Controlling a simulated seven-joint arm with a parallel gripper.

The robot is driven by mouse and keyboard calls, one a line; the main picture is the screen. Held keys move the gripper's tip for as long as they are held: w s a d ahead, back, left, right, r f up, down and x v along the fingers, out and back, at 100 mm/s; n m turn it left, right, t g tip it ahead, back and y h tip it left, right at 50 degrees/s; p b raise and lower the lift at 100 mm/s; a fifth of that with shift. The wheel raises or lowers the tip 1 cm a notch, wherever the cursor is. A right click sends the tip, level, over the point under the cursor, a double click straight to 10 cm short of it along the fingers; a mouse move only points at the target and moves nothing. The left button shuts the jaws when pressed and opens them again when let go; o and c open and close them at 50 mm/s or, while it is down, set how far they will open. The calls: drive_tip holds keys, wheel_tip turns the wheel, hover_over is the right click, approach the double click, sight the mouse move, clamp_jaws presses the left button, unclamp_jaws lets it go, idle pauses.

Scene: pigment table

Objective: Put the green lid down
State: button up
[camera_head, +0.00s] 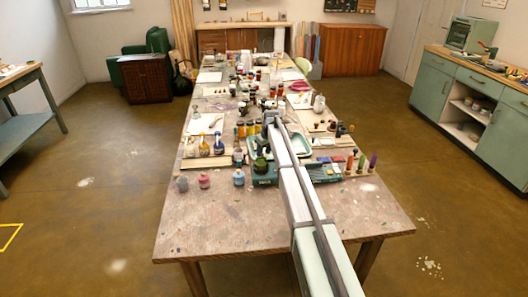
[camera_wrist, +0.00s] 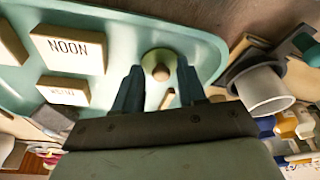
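The green lid (camera_wrist: 158,55) is a small round disc with a tan knob, seen between my two fingertips in the wrist view. It appears to be over or on the pale teal tray (camera_wrist: 120,14); whether it touches the tray is unclear. My gripper (camera_wrist: 160,72) has its dark fingers apart, one on each side of the knob, with gaps visible between knob and fingers. In the head view my gripper (camera_head: 270,121) is over the table beside the teal tray (camera_head: 304,151), and the lid cannot be made out there.
Cream blocks, one marked NOON (camera_wrist: 68,50), lie in the tray. In the head view, a dark green jar (camera_head: 261,164) and several bottles crowd nearby. The table's near end (camera_head: 235,225) is clear.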

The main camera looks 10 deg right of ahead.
drive_tip(key=shift+o, duration=0.3)
drive_tip(key=shift+r, duration=0.15)
drive_tip(key=v, duration=1.2)
drive_tip(key=shift+a, duration=0.1)
